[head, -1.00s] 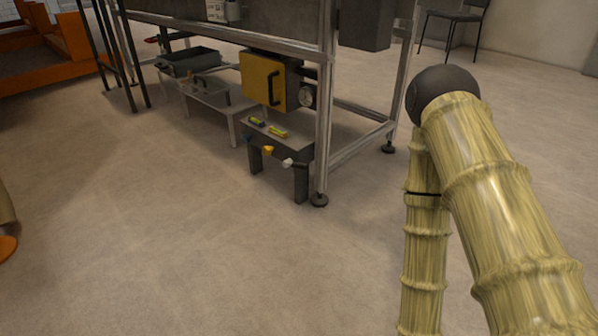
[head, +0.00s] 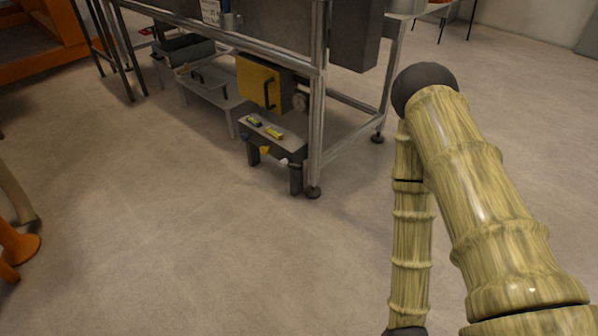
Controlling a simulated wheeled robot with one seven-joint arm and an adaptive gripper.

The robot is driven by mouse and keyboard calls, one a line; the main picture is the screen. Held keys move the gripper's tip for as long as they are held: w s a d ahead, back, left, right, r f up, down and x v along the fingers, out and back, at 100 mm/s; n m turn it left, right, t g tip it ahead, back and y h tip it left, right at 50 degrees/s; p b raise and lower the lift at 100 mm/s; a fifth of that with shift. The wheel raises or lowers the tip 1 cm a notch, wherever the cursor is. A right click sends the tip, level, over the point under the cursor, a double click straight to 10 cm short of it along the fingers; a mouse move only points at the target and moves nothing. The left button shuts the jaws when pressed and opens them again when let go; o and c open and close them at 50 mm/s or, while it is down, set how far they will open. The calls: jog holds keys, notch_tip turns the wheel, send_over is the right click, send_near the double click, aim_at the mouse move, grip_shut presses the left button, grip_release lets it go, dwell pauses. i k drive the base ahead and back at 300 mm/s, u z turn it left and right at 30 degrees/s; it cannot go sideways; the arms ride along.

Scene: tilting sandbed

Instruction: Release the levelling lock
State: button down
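The sandbed's metal frame (head: 316,120) stands on the floor at the upper middle of the head view. Under it a small dark bench (head: 288,147) bears two small yellow-marked items (head: 274,132). Coloured knobs stick out from its front: a blue one, a yellow one (head: 265,150) and a white one (head: 284,162). A yellow-fronted box (head: 257,83) with a black handle and a round dial (head: 300,101) sits behind the bench. I cannot tell which part is the levelling lock. My bamboo-patterned arm is at the right, apart from the frame. My gripper is not in view.
A low grey table (head: 208,87) and a dark bin (head: 183,50) are under the frame at the left. An orange structure (head: 45,45) stands at the upper left, another orange part (head: 20,248) at the left edge. The floor in front is clear.

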aim_at(291, 166)
jog(key=z, duration=0.05)
jog(key=k, duration=0.55)
jog(key=u, duration=0.65)
jog(key=i, duration=1.15)
jog(key=z, duration=0.35)
